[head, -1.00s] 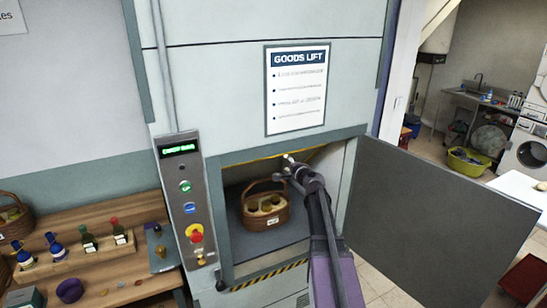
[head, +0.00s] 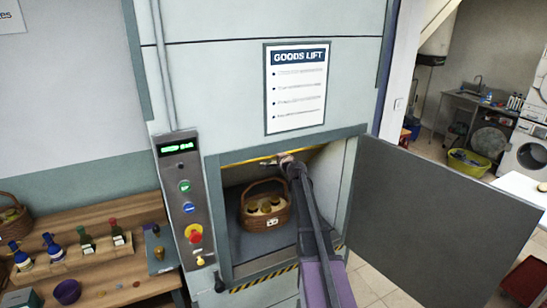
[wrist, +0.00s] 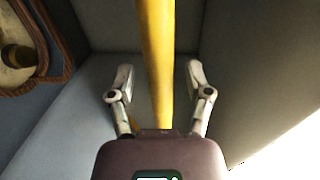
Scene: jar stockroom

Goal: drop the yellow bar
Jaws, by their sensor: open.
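The yellow bar (head: 250,161) runs across the top of the goods lift opening in the head view. In the wrist view the yellow bar (wrist: 158,60) passes between the two fingers of my gripper (wrist: 157,78). The fingers are open, with a gap on each side of the bar. In the head view my gripper (head: 276,162) is at the top of the opening by the bar, and the arm hides the bar's middle part.
A wicker basket (head: 266,209) with jars stands on the lift floor below my gripper. The lift door (head: 428,225) is swung open to the right. A control panel (head: 187,200) is left of the opening. A wooden bench (head: 100,220) with bottles is farther left.

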